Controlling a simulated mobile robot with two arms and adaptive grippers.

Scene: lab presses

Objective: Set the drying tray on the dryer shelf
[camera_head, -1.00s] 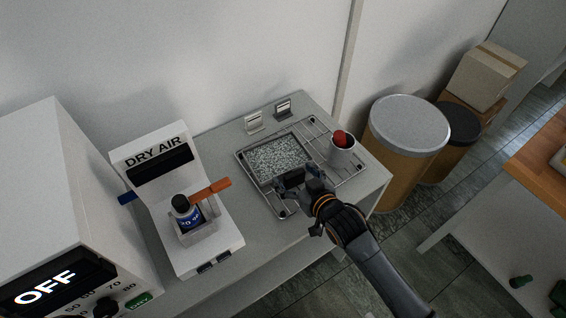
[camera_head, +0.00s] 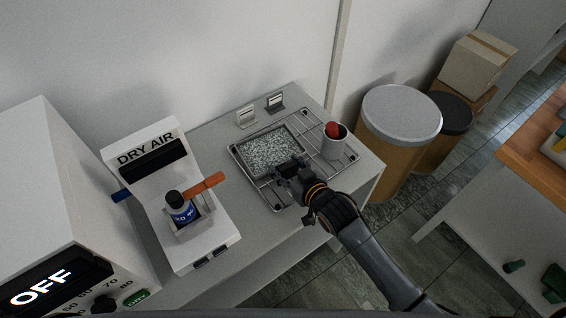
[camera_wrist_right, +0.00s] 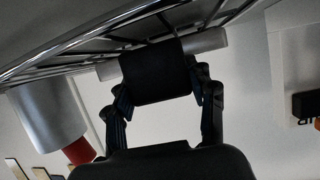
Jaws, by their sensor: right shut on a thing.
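The drying tray (camera_head: 268,150), a flat square tray of speckled grey granules, sits on a wire rack (camera_head: 310,127) on the grey counter. My right gripper (camera_head: 287,167) is at the tray's near edge, shut on its black handle. In the right wrist view my fingers (camera_wrist_right: 163,92) stand on either side of the black handle block (camera_wrist_right: 155,72), under the metal rods. The white dryer (camera_head: 50,190) at the left has a display reading OFF; its shelf is not visible. My left gripper is not in view.
A grey cup (camera_head: 335,146) with a red top stands on the rack's right side. A DRY AIR unit (camera_head: 150,170) holding a bottle (camera_head: 180,210) stands between rack and dryer. Drums (camera_head: 400,115) stand right of the counter.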

